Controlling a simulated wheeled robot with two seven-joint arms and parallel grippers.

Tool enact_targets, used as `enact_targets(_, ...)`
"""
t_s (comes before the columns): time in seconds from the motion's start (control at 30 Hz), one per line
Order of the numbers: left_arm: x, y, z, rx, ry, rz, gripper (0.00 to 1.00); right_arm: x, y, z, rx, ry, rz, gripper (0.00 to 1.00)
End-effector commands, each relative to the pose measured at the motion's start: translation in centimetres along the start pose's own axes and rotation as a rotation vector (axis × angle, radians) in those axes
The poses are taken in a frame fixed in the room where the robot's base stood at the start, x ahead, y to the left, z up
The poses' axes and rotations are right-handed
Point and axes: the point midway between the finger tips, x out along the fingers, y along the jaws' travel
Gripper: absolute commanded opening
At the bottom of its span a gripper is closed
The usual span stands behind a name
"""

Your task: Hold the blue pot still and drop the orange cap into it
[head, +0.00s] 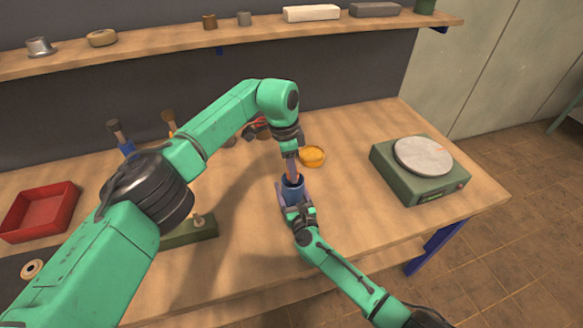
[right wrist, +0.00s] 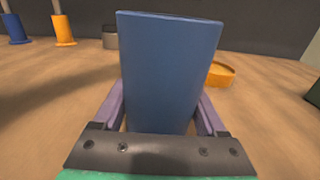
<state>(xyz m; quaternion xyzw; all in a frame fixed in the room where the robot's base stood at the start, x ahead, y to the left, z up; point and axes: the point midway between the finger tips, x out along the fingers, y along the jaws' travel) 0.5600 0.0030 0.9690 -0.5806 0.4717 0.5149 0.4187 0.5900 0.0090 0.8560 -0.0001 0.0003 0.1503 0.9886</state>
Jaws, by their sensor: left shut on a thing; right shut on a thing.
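The blue pot (head: 292,188) stands upright on the wooden bench in the head view. It also fills the middle of the right wrist view (right wrist: 170,75). My right gripper (head: 295,205) is shut on the pot, with one purple finger on each side of it. My left gripper (head: 292,174) points down just above the pot's mouth, shut on a small orange piece, which I take for the orange cap (head: 295,171). The cap is mostly hidden between the fingers. I cannot tell whether its lower end is inside the rim.
A yellow-orange round dish (head: 312,157) lies close behind the pot. A green scale (head: 420,180) stands at the right. A red tray (head: 40,212) and a green block (head: 192,232) are at the left. Brushes stand in holders behind my left arm. The bench between pot and scale is clear.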

Motion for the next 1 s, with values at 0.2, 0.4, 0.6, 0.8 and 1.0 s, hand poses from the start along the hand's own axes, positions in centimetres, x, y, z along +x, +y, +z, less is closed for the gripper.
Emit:
enact_targets(0.2,0.35,0.03,0.06,0.0,-0.001,0.001,0.0,-0.03,0.03,-0.06,0.0,0.001,0.001,0.16)
enact_targets(0.4,0.34,0.01,0.05,0.0,0.0,0.001,0.67,-0.03,0.03,-0.07,0.0,0.001,0.001,0.16)
enact_targets(0.6,0.33,0.01,0.05,0.0,0.0,0.0,0.75,-0.03,0.03,-0.07,0.0,0.001,0.001,0.16)
enact_targets(0.8,0.33,0.01,0.05,0.0,0.0,0.0,1.0,-0.03,0.03,-0.07,0.0,0.001,0.001,0.16)
enact_targets(1.0,0.32,0.01,0.05,0.0,0.0,0.0,1.0,-0.03,0.03,-0.06,0.0,0.001,0.001,0.16)
